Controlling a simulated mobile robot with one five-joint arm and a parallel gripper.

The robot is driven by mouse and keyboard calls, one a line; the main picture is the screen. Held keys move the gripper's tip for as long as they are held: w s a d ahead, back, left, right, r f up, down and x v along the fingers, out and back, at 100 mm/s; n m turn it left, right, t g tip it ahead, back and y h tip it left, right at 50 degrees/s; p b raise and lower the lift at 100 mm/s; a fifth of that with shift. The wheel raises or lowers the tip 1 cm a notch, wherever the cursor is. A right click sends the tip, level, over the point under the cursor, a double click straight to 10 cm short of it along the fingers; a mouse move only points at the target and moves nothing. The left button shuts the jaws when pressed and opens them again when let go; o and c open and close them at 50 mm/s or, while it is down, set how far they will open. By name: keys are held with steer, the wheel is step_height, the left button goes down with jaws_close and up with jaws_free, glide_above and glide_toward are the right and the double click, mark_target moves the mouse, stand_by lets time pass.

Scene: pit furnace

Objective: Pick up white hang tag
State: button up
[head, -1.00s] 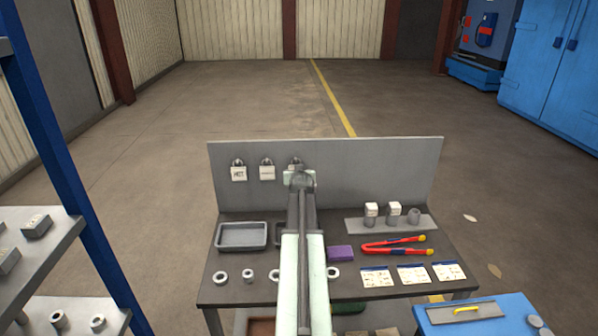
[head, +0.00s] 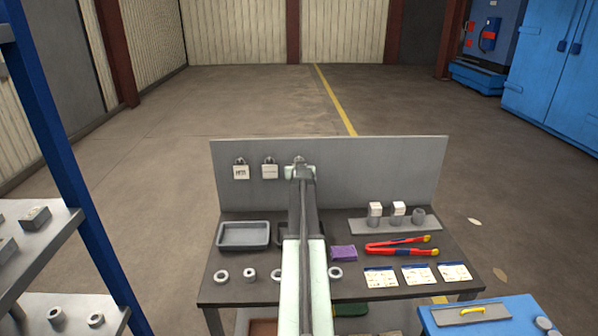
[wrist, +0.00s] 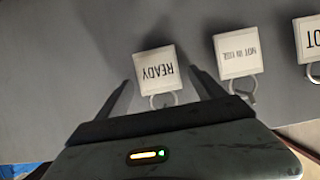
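Three white hang tags with ring loops hang on the grey upright board. In the wrist view, upside down, they read READY (wrist: 156,66), NOT IN USE (wrist: 238,56) and HOT (wrist: 314,38). My gripper (wrist: 160,80) is open, its fingers on either side of the READY tag, with no visible grip on it. In the head view, the HOT tag (head: 241,172) and the NOT IN USE tag (head: 269,171) show left of my gripper (head: 300,173). There the READY tag is mostly hidden behind my gripper and arm.
The grey board (head: 400,170) rises behind a dark workbench (head: 225,292). On the bench are a grey tray (head: 243,247), a purple block (head: 343,253), red-handled tongs (head: 398,248), cards and metal rings. A blue shelf post (head: 62,160) stands left.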

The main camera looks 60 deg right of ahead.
steer(key=c, duration=1.1)
steer(key=s+a, duration=0.3)
steer(key=a, duration=0.2)
steer(key=s+a+r+p, duration=0.1)
steer(key=s+a, duration=0.6)
steer(key=a, duration=0.2)
steer(key=shift+s+a+r, duration=0.2)
steer(key=shift+a+r, duration=0.05)
steer(key=shift+a, duration=0.1)
